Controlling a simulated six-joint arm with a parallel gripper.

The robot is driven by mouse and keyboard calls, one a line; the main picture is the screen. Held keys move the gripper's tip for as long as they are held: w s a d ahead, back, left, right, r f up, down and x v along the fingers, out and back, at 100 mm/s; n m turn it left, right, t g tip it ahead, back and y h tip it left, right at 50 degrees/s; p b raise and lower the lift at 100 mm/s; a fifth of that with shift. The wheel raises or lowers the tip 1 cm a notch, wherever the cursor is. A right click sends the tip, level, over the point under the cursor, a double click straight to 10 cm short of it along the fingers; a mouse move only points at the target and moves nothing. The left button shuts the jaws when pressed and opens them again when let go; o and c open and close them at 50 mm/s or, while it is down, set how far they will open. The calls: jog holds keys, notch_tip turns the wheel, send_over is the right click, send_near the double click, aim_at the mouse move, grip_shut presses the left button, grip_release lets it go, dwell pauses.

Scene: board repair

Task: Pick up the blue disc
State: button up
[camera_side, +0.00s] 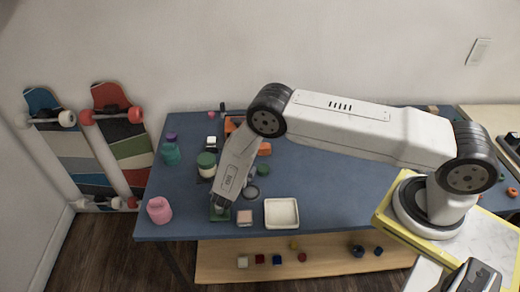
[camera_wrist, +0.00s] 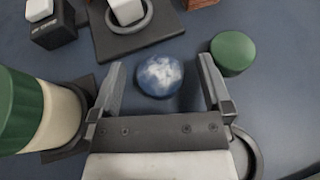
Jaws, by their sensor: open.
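A round, blue-and-white marbled piece (camera_wrist: 159,76), apparently the blue disc, lies on the blue table in the wrist view. My gripper (camera_wrist: 163,66) is open, with one finger to the left of the piece and one to its right. Gaps show on both sides, and nothing is held. How high the fingertips are above the table is hard to tell. In the side view my arm hides the disc, and the fingers cannot be made out clearly.
A green disc (camera_wrist: 233,53) lies just right of the right finger. A green-lidded jar (camera_wrist: 40,112) stands close on the left. A white cube in a ring on a dark plate (camera_wrist: 140,38) is beyond. A white tray (camera_side: 282,226) and pink jar (camera_side: 159,210) stand near the front edge.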

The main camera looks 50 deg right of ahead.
jog(key=c, duration=1.3)
jog(key=shift+r, duration=0.15)
jog(key=shift+r, duration=0.8)
jog(key=s+r, duration=0.3)
jog(key=s, duration=0.1)
jog(key=s+r, duration=0.4)
jog(key=s, duration=0.1)
jog(key=s+r, duration=0.4)
jog(key=s, duration=0.1)
jog(key=shift+d, duration=0.1)
